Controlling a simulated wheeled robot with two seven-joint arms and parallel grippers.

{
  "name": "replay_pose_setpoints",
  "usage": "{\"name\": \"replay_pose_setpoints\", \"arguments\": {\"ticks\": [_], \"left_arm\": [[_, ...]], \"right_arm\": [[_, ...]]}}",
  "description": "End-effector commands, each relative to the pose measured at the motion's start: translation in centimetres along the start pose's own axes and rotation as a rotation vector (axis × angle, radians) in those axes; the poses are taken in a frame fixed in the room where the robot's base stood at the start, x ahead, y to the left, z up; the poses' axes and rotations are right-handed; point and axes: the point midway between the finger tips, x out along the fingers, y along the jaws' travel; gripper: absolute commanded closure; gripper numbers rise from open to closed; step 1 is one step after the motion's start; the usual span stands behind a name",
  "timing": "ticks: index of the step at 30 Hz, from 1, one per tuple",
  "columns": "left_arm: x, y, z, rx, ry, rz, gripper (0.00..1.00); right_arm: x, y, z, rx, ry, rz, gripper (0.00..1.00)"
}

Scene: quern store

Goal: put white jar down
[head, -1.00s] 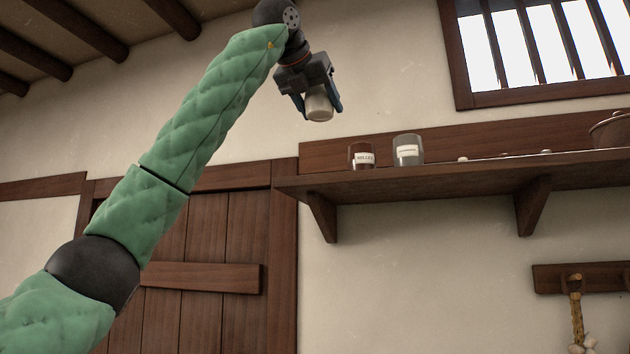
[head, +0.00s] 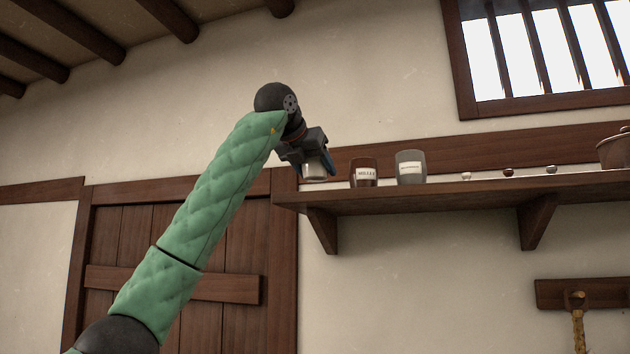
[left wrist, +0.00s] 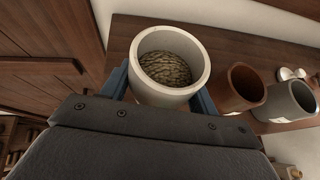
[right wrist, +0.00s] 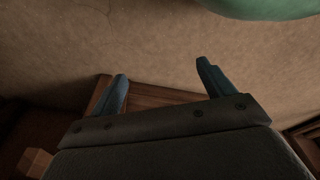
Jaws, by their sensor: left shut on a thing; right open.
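The white jar (left wrist: 170,65) is between the blue fingers of my left gripper (left wrist: 165,98), which is shut on it. In the left wrist view the jar's open top shows a brown, grainy filling. In the head view my left gripper (head: 314,172) holds the jar (head: 314,168) at the left end of the wall shelf (head: 440,198), left of a brown jar (head: 364,172). I cannot tell whether the jar's base touches the shelf. My right gripper (right wrist: 162,85) is open and empty in the right wrist view, facing a pale wall.
A labelled grey jar (head: 410,167) stands right of the brown jar. Several small items, such as a dark one (head: 508,172), and a brown pot (head: 614,150) stand farther right. A wooden door (head: 180,240) is below left. A barred window (head: 540,55) is above.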

Motion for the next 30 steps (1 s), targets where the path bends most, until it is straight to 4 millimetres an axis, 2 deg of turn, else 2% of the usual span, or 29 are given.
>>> {"name": "replay_pose_setpoints", "arguments": {"ticks": [12,27,28,30], "left_arm": [[1.6,0.0,-3.0,-0.001,0.000,-0.001,0.74],[1.8,0.0,-3.5,0.000,-0.001,0.000,0.74],[1.9,0.0,-3.5,0.000,0.000,0.000,0.36],[1.8,0.0,-3.5,0.000,0.000,0.000,0.22]], "right_arm": [[2.3,1.1,2.4,-0.011,0.019,0.012,0.19],[2.5,1.1,2.3,-0.011,0.021,0.013,0.19],[2.4,1.1,2.2,-0.011,0.020,0.013,0.19],[2.4,1.1,2.2,-0.011,0.020,0.013,0.19]]}}
